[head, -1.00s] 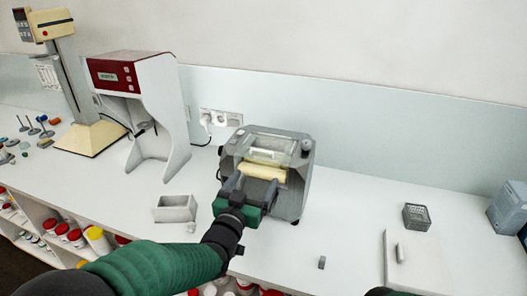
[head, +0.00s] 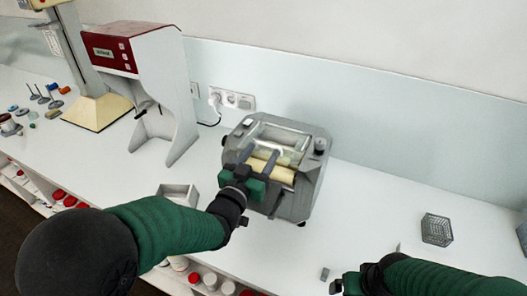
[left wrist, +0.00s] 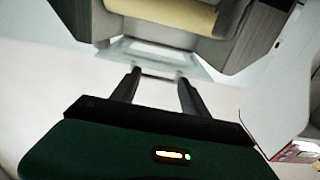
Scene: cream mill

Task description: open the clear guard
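The grey mill (head: 305,188) stands on the white counter, with cream rollers (head: 272,171) in its opening. The clear guard (head: 287,140) is a see-through panel over the rollers; in the left wrist view a clear panel (left wrist: 165,58) shows just beyond my fingertips. My left gripper (head: 259,157) is over the front of the mill, its two fingers apart and pointing at the guard. I cannot tell whether a finger touches the guard. My right gripper (head: 338,285) is at the bottom edge, partly cut off.
A red and white machine (head: 140,80) stands left of the mill. A small open grey box (head: 178,193) sits near my left forearm. A grey mesh basket (head: 437,230) and a small grey block (head: 325,273) lie to the right. The counter right of the mill is mostly clear.

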